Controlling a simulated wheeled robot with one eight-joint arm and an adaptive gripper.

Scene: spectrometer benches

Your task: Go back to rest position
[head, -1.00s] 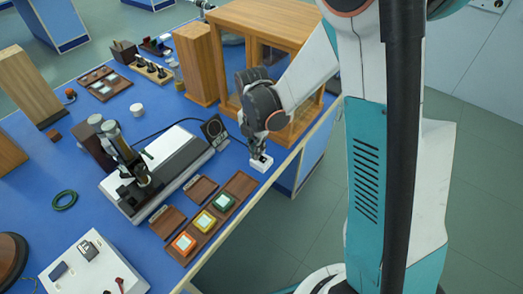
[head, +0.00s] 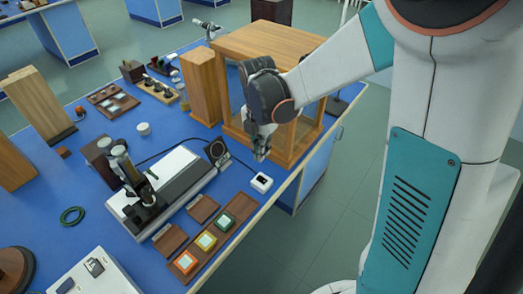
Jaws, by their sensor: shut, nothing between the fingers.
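My gripper (head: 261,155) is at the end of my arm, pointing down, over the right side of the blue bench (head: 104,218). It is shut and empty. It is above and apart from a small white box with a dark top mark (head: 261,183), which sits near the bench's right edge. A wooden cabinet with glass panes (head: 268,42) stands just behind my gripper.
A spectrometer-like instrument (head: 168,190) stands mid-bench. A wooden tray (head: 236,210) holds coloured square samples. A tall wooden block (head: 202,88) stands left of the cabinet. A green ring (head: 72,216) lies at left. The floor (head: 295,248) right of the bench is clear.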

